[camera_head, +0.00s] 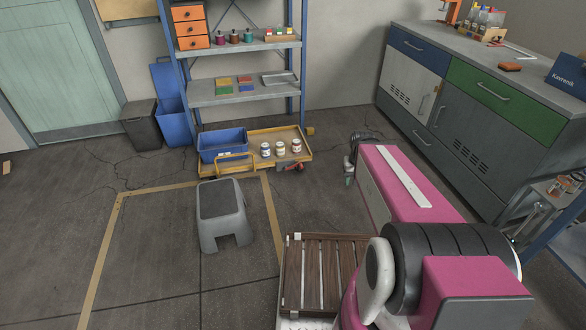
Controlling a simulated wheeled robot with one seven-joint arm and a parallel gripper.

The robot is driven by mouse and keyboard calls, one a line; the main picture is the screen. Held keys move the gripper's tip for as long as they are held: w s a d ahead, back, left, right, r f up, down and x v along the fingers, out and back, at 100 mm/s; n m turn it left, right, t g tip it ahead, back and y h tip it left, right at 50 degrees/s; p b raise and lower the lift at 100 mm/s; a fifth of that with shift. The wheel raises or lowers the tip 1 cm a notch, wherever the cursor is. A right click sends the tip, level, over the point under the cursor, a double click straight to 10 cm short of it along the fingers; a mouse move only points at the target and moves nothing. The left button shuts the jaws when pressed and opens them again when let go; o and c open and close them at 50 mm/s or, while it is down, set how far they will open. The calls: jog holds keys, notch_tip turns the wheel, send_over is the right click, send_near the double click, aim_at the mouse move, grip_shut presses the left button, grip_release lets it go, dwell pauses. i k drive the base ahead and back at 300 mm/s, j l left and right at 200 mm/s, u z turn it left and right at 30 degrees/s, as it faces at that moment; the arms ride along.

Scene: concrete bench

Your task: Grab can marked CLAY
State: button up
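Three small pale cans with dark label marks stand in a row on a low yellow-edged tray (262,136) on the floor: a left can (265,149), a middle can (280,148) and a right can (296,145). Their lettering is too small to read, so I cannot tell which one says CLAY. My gripper (348,181) is at the far end of my pink arm, pointing down, to the right of the tray and apart from the cans. Its fingers are too small and dark to tell open from shut.
A blue bin (222,145) and yellow handle (234,158) sit left of the cans. A blue-framed shelf (240,96) stands behind. A grey step stool (222,214) and a slatted wooden piece (308,275) are nearer. Cabinets (470,105) line the right. Floor between stool and arm is clear.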

aim_at(295, 142)
jog(key=i+l+u, duration=0.2)
jog(key=i+u, duration=0.15)
jog(key=i, duration=0.15)
jog(key=i+l+u, duration=0.7)
jog(key=i+j+z, duration=0.5)
jog(key=i+j, duration=0.1)
jog(key=i, duration=0.1)
